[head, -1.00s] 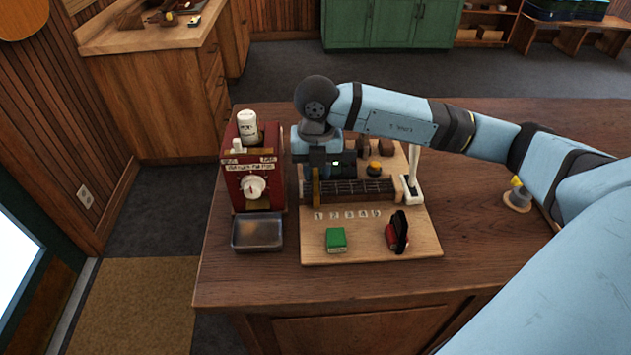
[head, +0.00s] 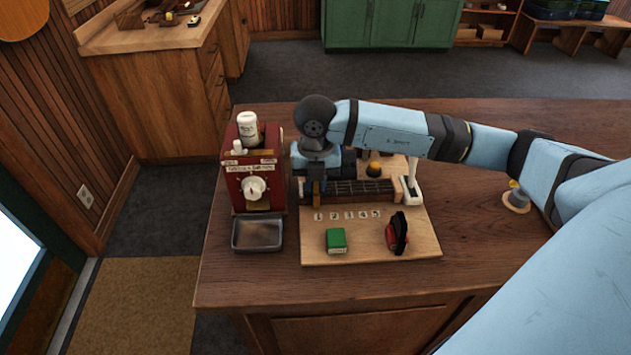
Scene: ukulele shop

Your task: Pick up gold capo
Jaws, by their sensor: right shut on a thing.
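The gold capo (head: 316,188) is a narrow upright gold piece at the left end of the dark fretted neck (head: 355,188) on the wooden board. My right gripper (head: 316,179) reaches down over it from behind and is shut on its upper part. The fingertips are small and partly hidden by the wrist. I cannot tell whether the capo still touches the neck. My left gripper is not in view.
A red machine (head: 255,188) with a metal tray (head: 257,234) stands close left of the board (head: 370,247). A green box (head: 336,240), a red-and-black item (head: 398,234) and a white clamp (head: 411,190) are on the board.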

